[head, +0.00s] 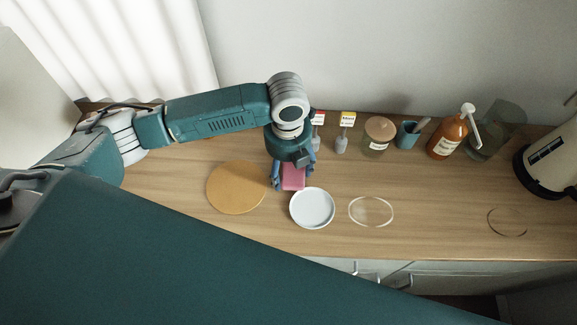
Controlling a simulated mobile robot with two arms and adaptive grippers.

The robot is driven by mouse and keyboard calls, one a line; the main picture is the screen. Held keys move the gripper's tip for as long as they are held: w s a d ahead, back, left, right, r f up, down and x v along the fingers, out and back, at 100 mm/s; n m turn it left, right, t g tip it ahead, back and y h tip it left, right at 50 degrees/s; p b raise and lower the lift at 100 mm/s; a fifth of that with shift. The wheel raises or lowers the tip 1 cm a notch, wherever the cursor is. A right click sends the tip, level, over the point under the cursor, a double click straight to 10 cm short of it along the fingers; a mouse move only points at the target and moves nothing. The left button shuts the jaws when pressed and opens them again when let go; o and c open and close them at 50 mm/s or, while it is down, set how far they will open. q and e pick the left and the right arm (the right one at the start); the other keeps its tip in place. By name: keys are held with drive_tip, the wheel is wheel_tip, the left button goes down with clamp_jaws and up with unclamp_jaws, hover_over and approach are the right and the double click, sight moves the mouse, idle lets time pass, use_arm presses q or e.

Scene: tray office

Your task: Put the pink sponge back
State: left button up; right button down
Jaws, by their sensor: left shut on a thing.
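The pink sponge (293,178) is a small pink block between the fingers of my left gripper (291,181). The gripper points down and is shut on it. The sponge is just behind a round white dish (312,207) and right of a round tan board (236,187). I cannot tell whether the sponge touches the counter or hangs a little above it. The gripper body hides its rear part. My right gripper is not in view.
On the wooden counter (420,215), a pale ring outline (371,212) and a dark one (507,222) lie to the right. Along the back stand a lidded jar (378,137), a teal cup (407,135), an amber pump bottle (448,138) and a kettle (550,160).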

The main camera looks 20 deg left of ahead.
sight(288, 171)
use_arm(q)
drive_tip(key=shift+f, duration=0.15)
drive_tip(key=o, duration=1)
drive_tip(key=r+b, duration=0.1)
drive_tip(key=r, duration=0.5)
drive_tip(key=r+b, duration=0.1)
drive_tip(key=r, duration=0.5)
drive_tip(key=shift+s+r, duration=0.2)
drive_tip(key=shift+r, duration=0.2)
drive_tip(key=shift+r, duration=0.1)
